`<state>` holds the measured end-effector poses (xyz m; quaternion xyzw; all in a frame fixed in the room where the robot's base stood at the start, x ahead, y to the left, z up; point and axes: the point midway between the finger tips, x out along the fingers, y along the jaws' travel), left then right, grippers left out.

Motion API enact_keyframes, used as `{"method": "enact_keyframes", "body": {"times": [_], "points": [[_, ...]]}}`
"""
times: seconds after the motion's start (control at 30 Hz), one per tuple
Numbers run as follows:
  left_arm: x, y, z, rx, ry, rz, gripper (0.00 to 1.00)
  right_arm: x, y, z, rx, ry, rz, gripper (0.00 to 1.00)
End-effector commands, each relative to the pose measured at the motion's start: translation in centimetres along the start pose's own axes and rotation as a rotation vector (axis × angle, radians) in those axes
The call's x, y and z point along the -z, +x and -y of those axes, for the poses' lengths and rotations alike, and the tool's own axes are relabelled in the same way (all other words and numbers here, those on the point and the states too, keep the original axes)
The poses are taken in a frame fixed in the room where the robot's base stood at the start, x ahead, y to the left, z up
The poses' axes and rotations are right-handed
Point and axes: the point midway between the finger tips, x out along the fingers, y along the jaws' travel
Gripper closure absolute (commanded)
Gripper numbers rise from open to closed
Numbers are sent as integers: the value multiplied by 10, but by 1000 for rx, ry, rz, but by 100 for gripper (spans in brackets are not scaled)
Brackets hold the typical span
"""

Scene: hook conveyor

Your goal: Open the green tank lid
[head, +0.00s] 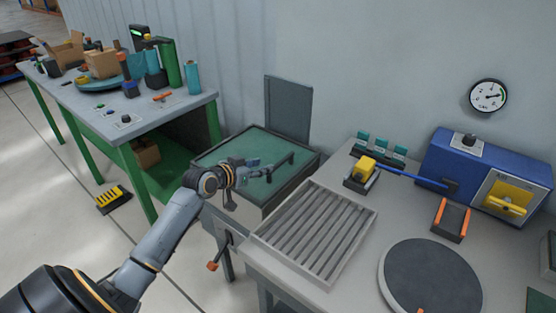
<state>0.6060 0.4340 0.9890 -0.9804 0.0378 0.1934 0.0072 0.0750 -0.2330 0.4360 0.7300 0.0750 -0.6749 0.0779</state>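The green tank lid (228,153) is a flat green panel in a dark frame on top of a grey tank (235,209), left of the workbench. It appears to lie flat. A dark bar, apparently its handle (283,163), runs slantwise over the right part of the green panel. My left gripper (263,172) is over the lid, at the near left end of this bar. The fingers are small and dark, and I cannot tell whether they are open or touch the bar. My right gripper is not in view.
A dark grey upright panel (288,104) stands behind the tank. The workbench at right holds a slatted tray (315,232), a round dark turntable (432,279) and a blue machine (457,158). A green-legged table (130,122) with boxes and bottles stands at left.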

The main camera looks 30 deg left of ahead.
Motion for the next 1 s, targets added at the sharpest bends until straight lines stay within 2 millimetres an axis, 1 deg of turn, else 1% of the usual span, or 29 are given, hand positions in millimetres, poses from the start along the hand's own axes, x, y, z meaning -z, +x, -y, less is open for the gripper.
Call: {"method": "enact_keyframes", "body": {"times": [0.03, 0.17, 0.3, 0.4, 0.5, 0.6, 0.9, 0.97, 1.0], "points": [[3, 12, -1, -2, -4, -1, 64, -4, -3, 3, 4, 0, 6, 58], [3, 39, -1, -1, -3, -1, 64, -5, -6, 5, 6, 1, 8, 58], [2, 63, -1, -1, -3, -1, 64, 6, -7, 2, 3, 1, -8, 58], [1, 76, 0, -1, -1, 0, 64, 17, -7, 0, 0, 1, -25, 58], [1, 84, 0, 0, 0, -1, 64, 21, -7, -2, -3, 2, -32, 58], [0, 88, -1, -1, -1, 0, 64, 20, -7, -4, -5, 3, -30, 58], [0, 90, -1, -1, 1, 0, 64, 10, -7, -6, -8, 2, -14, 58], [0, 90, -1, -1, 1, 0, 76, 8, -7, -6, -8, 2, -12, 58], [0, 90, -1, -1, 1, 0, 85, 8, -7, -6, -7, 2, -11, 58]]}}
